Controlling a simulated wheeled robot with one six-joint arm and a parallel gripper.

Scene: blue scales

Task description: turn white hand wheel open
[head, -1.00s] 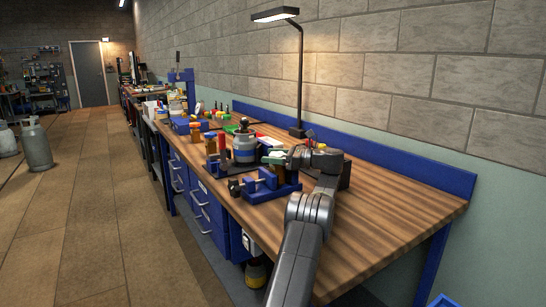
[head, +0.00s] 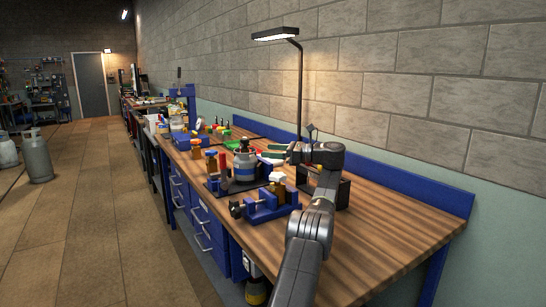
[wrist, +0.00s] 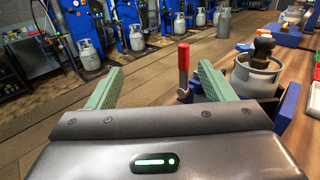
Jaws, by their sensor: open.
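I cannot make out a white hand wheel for certain. My gripper (head: 270,154) has green fingers, is open and empty, and is above the bench just behind and right of the cylinder. In the wrist view my gripper (wrist: 160,68) has its fingers wide apart, with floor between them.
A red-handled clamp (wrist: 183,62) stands beside the cylinder, close to the right finger. A blue vise (head: 268,206) is at the bench's front edge. The lamp post (head: 299,90) rises behind my wrist. The wooden bench top (head: 400,222) is clear at right.

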